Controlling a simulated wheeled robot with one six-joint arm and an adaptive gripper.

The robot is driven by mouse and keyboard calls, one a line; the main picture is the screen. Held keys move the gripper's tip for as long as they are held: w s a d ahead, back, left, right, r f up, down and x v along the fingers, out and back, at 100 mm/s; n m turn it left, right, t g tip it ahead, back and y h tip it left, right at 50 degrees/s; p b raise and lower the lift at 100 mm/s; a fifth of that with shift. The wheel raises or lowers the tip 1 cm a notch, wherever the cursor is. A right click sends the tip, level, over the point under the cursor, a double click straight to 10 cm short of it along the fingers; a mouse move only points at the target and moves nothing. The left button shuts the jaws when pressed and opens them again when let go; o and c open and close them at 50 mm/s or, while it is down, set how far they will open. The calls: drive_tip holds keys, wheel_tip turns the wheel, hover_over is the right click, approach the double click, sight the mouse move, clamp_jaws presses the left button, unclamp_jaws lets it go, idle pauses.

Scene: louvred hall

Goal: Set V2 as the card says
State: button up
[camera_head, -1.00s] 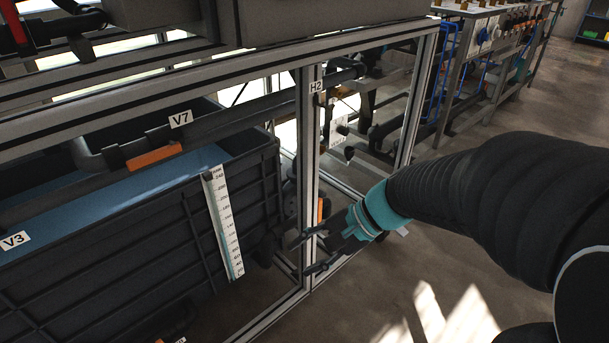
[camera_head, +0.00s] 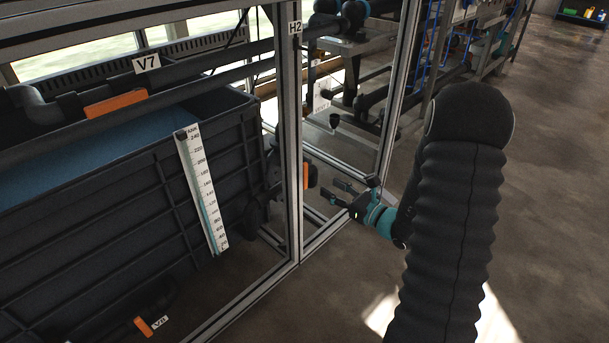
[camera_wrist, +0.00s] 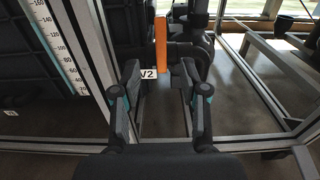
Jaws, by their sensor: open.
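The V2 tag (camera_wrist: 148,73) shows in the wrist view, just left of an upright orange handle (camera_wrist: 161,45). In the head view the orange handle (camera_head: 307,176) is partly hidden behind the metal frame post. My gripper (camera_head: 339,193) is open and empty, right of the post and just right of the handle. In the wrist view my gripper (camera_wrist: 160,82) has its two fingers spread, with the handle's lower end seen between and beyond them. I cannot tell whether they touch it. No readable setting card for V2 shows.
The metal frame post (camera_head: 289,130) stands beside my gripper. A dark tank (camera_head: 90,225) with a level scale (camera_head: 203,190) is at left. Orange handles V7 (camera_head: 117,105) and V8 (camera_head: 144,327) are on pipes there. Open floor (camera_head: 545,150) lies at right.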

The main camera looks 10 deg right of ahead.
sight(306, 172)
drive_tip(key=shift+x, duration=4.6)
drive_tip(key=shift+w, duration=0.15)
drive_tip(key=shift+w+a, duration=0.2)
clamp_jaws()
